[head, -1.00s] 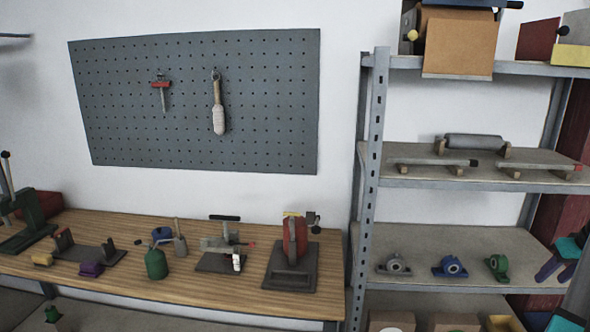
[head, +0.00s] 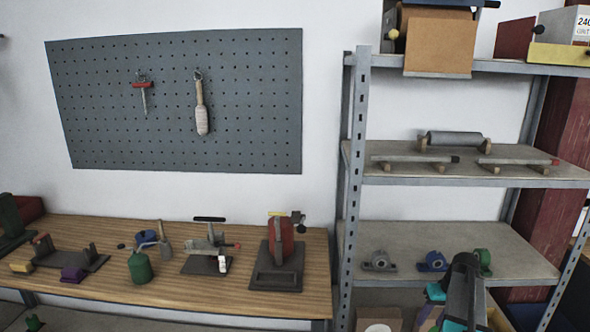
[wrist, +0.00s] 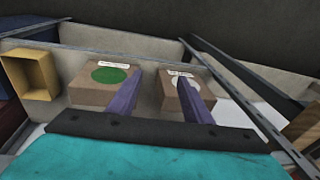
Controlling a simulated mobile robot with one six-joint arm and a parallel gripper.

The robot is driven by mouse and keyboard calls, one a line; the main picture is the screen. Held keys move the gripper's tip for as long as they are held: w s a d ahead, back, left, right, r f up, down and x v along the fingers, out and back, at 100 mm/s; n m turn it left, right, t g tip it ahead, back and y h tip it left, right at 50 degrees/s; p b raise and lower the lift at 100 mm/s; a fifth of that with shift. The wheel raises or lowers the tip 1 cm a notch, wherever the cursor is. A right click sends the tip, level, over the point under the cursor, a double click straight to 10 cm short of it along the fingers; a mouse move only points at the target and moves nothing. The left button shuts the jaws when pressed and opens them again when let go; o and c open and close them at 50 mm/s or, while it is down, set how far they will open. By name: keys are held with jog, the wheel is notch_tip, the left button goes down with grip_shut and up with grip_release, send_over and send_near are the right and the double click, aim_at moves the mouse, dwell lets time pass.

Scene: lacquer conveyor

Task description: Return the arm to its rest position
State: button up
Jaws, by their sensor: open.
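My gripper (wrist: 159,84) shows in the wrist view as two purple fingers, spread apart with nothing between them. The fingers overlap two cardboard boxes in the picture: one with a green disc (wrist: 108,75) and one with a white disc (wrist: 181,85). Contact with them cannot be told. In the head view my dark and teal arm is at the lower right, in front of the shelf rack; its fingertips cannot be made out there.
The shelf rack (head: 355,150) holds a grey bearing block (head: 379,261), a blue one (head: 432,261) and a green one (head: 485,262), partly hidden by my arm. A yellow open box (wrist: 31,75) is left of the cardboard boxes. A wooden workbench (head: 120,295) carries several tools.

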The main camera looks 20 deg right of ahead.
jog(key=s+a+f+n+g, duration=0.1)
jog(key=s+a+f+g, duration=0.15)
jog(key=a+f, duration=1)
jog(key=s+a+f+g, duration=0.1)
jog(key=s+a+f, duration=0.2)
jog(key=a+f, duration=0.95)
jog(key=s+a+f+n+g, duration=0.1)
jog(key=s+a+f+g, duration=0.1)
jog(key=s+a, duration=0.8)
jog(key=s+a+f+n+g+h, duration=0.1)
jog(key=s+a+f, duration=0.4)
jog(key=s+a, duration=0.5)
jog(key=shift+s+f+g, duration=0.3)
jog(key=shift+s+g, duration=0.25)
jog(key=shift+s, duration=0.35)
